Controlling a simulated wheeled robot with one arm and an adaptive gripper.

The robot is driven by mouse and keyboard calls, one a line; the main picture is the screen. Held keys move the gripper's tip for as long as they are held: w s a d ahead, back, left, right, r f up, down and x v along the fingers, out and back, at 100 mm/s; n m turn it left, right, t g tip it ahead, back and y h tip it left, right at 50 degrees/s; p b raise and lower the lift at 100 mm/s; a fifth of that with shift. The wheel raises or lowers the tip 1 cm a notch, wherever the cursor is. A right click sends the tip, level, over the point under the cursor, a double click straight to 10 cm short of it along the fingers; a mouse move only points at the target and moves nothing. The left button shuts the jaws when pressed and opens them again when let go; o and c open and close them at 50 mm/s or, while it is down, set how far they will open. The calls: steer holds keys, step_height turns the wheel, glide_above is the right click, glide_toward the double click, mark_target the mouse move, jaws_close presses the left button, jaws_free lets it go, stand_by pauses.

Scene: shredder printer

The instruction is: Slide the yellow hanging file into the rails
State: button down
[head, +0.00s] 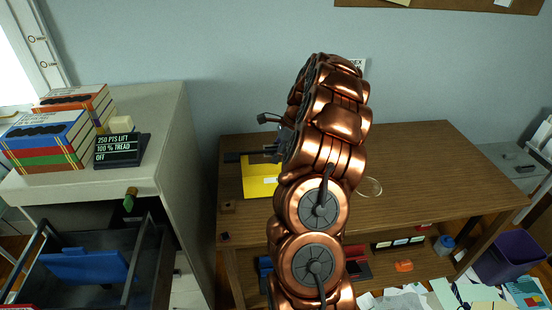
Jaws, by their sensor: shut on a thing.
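The yellow hanging file (259,183) shows in the head view just left of my copper arm, over the left part of the wooden desk. My gripper (268,154) is at its upper edge, shut on it. My arm hides the right side of the file and part of the gripper. An open drawer with dark rails (136,262) stands at the lower left. A blue hanging file (84,266) is inside the drawer. The yellow file is to the right of the drawer, apart from it.
The pale cabinet (178,150) carries stacked books (48,140) and a small black sign (120,149). The wooden desk (430,170) is mostly clear on the right. A purple bin (502,258) and scattered papers (480,290) lie at the lower right.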

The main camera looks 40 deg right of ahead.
steer(key=shift+r+p, duration=0.85)
steer(key=shift+r, duration=2.2)
